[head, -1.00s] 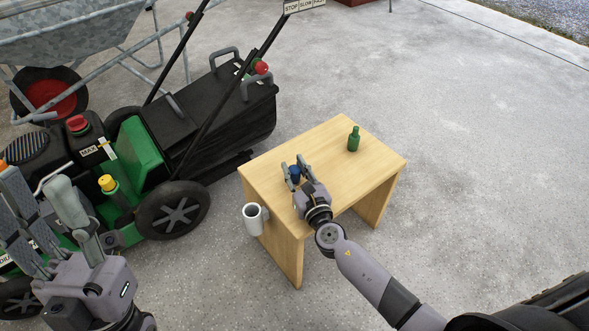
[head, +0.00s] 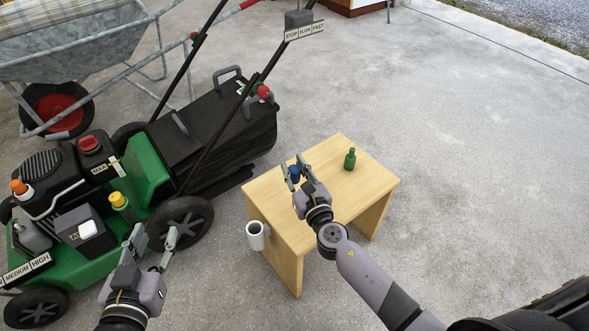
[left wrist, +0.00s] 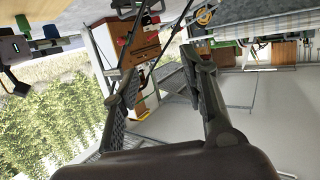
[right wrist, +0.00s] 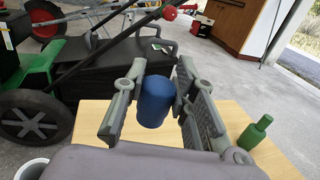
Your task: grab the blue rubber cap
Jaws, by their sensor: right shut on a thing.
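The blue rubber cap (head: 295,172) is a small dark blue cylinder at the left part of the wooden table (head: 345,195). My right gripper (head: 296,169) is shut on it. In the right wrist view the cap (right wrist: 155,100) stands upright between the two fingers and appears raised above the tabletop. My left gripper (head: 155,238) is open and empty, low beside the green mower's wheel. In the left wrist view its fingers (left wrist: 160,90) are apart with nothing between them.
A green bottle (head: 350,160) stands at the table's far side. A white cup (head: 257,236) is at the table's left side. A green lawn mower (head: 150,165) with several coloured caps stands left, a wheelbarrow (head: 85,60) behind it. The concrete floor at right is clear.

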